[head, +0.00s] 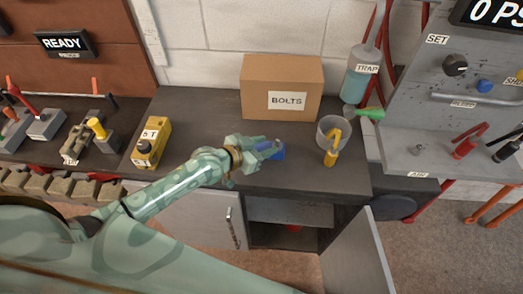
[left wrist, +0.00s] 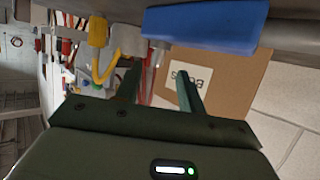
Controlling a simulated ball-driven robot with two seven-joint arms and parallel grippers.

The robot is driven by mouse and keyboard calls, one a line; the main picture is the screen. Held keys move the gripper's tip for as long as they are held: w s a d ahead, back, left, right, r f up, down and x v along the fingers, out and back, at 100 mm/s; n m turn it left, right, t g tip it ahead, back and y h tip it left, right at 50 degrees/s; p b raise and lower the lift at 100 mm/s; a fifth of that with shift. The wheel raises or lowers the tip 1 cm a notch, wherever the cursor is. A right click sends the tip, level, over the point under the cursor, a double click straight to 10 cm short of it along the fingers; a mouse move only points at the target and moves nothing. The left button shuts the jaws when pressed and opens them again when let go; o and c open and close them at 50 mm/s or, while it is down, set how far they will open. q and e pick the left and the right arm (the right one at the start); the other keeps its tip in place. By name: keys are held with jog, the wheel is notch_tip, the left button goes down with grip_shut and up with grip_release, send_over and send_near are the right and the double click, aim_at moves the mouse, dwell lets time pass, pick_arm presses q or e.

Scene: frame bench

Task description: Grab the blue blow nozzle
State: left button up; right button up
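A blue tool (head: 273,152), which I take for the blow nozzle, lies on the dark bench top in front of the cardboard box. My left gripper (head: 268,147) is right at it in the head view and partly hides it. In the left wrist view the blue body (left wrist: 205,24) is large at the top, just past the fingertips. The two fingers of my left gripper (left wrist: 158,68) stand apart with nothing between them. Contact with the blue tool cannot be told. My right gripper is not in view.
The BOLTS box (head: 282,78) stands behind. A grey cup with a yellow-handled tool (head: 331,157) is to the right, a green-tipped item (head: 369,113) beyond it. A yellow block (head: 152,142) stands left. A cabinet door (head: 358,252) hangs open below the bench (head: 190,105).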

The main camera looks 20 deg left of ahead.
aim_at(276, 144)
pick_arm(q)
jog(key=x, duration=0.2)
jog(key=b+x, duration=0.1)
jog(key=x, duration=0.2)
jog(key=shift+d+f+b, duration=0.1)
jog(key=shift+f+b, duration=0.2)
jog(key=shift+w+d+f, duration=0.1)
jog(key=shift+w+d, duration=0.1)
jog(key=shift+w, duration=0.2)
jog(key=shift+s, duration=0.1)
jog(key=shift+c, duration=0.6)
grip_shut()
